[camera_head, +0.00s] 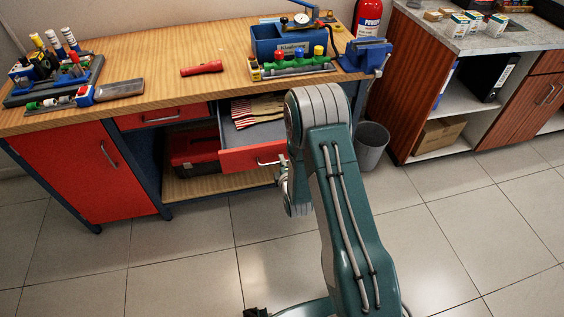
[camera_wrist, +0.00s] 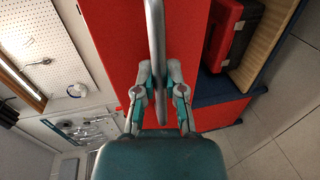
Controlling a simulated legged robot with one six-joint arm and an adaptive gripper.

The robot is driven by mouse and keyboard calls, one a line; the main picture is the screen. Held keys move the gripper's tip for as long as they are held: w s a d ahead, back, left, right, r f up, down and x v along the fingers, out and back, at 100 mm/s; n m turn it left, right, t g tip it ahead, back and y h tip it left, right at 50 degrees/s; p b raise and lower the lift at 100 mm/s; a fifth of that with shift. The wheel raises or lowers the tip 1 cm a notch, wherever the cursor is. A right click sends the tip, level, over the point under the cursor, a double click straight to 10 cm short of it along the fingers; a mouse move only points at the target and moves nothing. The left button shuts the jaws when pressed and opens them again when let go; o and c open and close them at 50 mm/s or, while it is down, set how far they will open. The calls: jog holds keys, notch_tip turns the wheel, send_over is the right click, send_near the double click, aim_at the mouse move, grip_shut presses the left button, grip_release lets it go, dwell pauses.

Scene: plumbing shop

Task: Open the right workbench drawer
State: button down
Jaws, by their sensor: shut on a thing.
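The right workbench drawer (camera_head: 238,159) has a red front and stands pulled out from under the wooden top. Its grey interior shows, with red-and-white striped gloves (camera_head: 262,111) inside. The drawer's metal bar handle (camera_head: 267,162) is partly hidden by my arm. In the wrist view the handle (camera_wrist: 154,30) runs down the middle across the red drawer front (camera_wrist: 125,45). My gripper (camera_wrist: 161,80) is shut on the handle, with a finger on each side. In the head view my gripper (camera_head: 284,178) is mostly hidden behind my arm at the drawer's right end.
A red toolbox (camera_head: 190,150) sits on the lower shelf (camera_head: 215,186). A grey bin (camera_head: 371,147) stands right of the bench. The tiled floor in front is clear.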

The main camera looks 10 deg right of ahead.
jog(key=shift+s+f, duration=0.1)
jog(key=shift+f, duration=0.2)
jog(key=c, duration=0.7)
grip_release()
jog(key=shift+r, duration=0.1)
jog(key=v, duration=1.1)
jog(key=shift+s, duration=0.35)
jog(key=shift+r, duration=0.1)
